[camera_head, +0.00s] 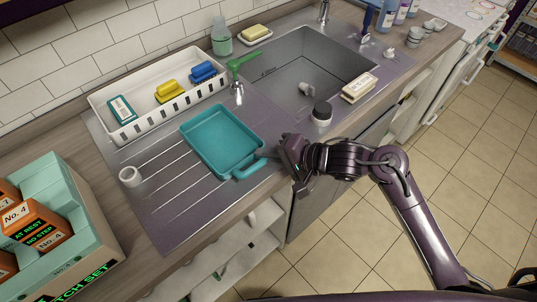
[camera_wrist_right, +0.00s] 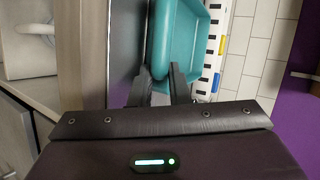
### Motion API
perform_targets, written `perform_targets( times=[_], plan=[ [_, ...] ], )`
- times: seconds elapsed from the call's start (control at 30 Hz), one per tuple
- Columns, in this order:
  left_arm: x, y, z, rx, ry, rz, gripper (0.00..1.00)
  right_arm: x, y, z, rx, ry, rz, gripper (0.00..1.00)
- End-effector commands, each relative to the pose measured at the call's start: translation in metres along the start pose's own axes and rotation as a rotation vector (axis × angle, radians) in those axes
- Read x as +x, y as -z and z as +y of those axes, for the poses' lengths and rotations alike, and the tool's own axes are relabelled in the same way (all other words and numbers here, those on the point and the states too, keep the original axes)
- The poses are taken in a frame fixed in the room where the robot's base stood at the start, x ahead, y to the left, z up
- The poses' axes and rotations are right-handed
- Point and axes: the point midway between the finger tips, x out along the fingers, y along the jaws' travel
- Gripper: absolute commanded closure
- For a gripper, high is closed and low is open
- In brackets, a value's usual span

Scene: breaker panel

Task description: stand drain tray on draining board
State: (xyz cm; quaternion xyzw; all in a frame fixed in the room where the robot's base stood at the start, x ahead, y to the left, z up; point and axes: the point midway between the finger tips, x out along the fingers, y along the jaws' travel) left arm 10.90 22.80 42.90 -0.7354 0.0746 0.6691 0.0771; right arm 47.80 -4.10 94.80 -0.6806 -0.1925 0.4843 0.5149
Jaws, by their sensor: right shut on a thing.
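The teal drain tray (camera_head: 218,140) is shallow and rectangular, with a loop handle at its near end. It lies over the grooved metal draining board (camera_head: 165,200), open side up; I cannot tell whether it touches the board. My right gripper (camera_head: 266,157) is at the tray's near right corner, by the handle. In the right wrist view, the fingers (camera_wrist_right: 163,88) are shut on the near end of the tray (camera_wrist_right: 178,40). The fingers hide part of that end. My left gripper is out of view.
A white rack (camera_head: 160,95) with blue, yellow and teal items stands behind the tray. A white cup (camera_head: 130,177) sits on the board's left side. The sink (camera_head: 310,75) is at right; a black-topped jar (camera_head: 321,112) stands at its near edge.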

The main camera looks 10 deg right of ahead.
Motion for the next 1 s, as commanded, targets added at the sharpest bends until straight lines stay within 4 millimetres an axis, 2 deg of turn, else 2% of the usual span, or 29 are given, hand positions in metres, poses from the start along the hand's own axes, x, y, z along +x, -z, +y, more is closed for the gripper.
perform_targets(
  times=[0.07, 0.1, 0.23, 0.57, 0.77, 1.0],
  plan=[
    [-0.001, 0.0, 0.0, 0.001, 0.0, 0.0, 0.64, 0.001, 0.0, 0.002, 0.001, 0.0, -0.001, 1.0],
    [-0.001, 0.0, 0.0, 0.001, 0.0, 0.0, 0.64, 0.001, 0.0, 0.002, 0.0, -0.001, -0.001, 0.79],
    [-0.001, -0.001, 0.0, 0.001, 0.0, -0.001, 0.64, 0.001, 0.0, 0.002, 0.0, -0.001, -0.001, 0.62],
    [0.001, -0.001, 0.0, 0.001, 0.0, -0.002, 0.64, -0.001, 0.0, -0.001, -0.001, 0.0, 0.0, 0.62],
    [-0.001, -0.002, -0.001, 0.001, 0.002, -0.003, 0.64, -0.031, 0.0, 0.0, -0.003, -0.004, 0.001, 0.62],
    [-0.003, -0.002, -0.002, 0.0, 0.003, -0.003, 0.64, -0.083, 0.0, 0.001, -0.002, -0.004, 0.001, 0.62]
  ],
)
